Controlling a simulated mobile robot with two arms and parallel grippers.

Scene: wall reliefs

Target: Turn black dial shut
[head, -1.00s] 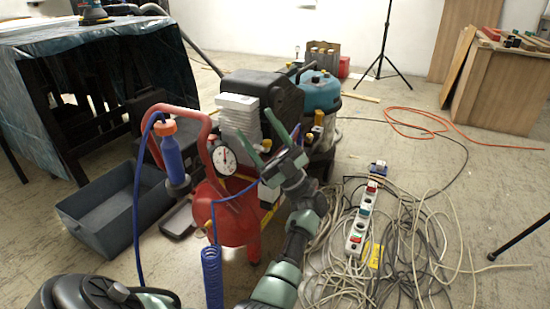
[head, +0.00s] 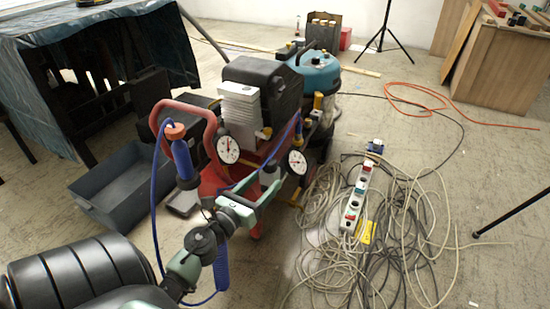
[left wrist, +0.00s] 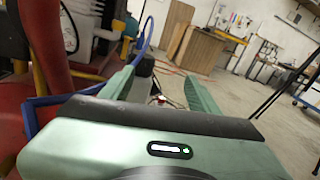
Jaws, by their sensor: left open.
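The red air compressor (head: 210,182) stands on the floor with its black motor housing (head: 265,80). It carries two round white gauges, one at the left (head: 228,149) and one at the right (head: 297,162). My left gripper (head: 272,176) is low in front of the compressor, between and below the gauges. In the left wrist view its green fingers (left wrist: 158,76) are apart. A dark knob-like piece (left wrist: 146,66), perhaps the black dial, shows between them, nearer the left finger; contact cannot be told. In the head view the dial is not clearly seen. My right gripper is not in view.
A blue hose (head: 154,200) hangs at the compressor's left. A grey bin (head: 115,190) lies left of it. Tangled cables and a power strip (head: 354,205) cover the floor at right. A teal vacuum (head: 318,72) stands behind.

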